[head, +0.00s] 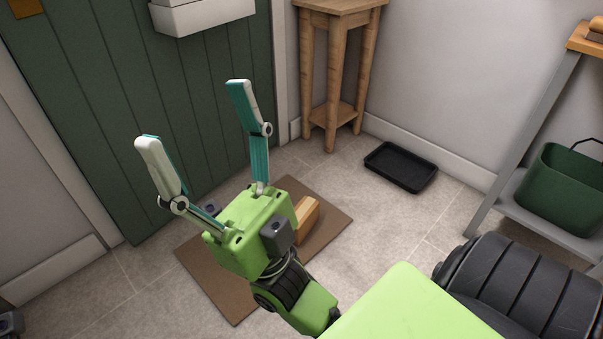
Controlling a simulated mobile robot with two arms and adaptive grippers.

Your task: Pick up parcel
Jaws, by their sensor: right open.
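The parcel (309,216) looks like a small tan-brown box. It lies on the brown doormat (329,198), and my right gripper's body hides part of it. My right gripper (193,112) is open, its two white and teal fingers spread wide and pointing up the picture, toward the green door. Nothing is between the fingers. The parcel shows just to the right of the gripper's green body, away from the fingertips.
A green door (130,100) with a white box (205,14) stands behind the mat. A wooden stand (333,60), a black tray (400,168) and a grey rack (510,150) holding a green bucket (565,190) are at the right. Tiled floor between mat and tray is clear.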

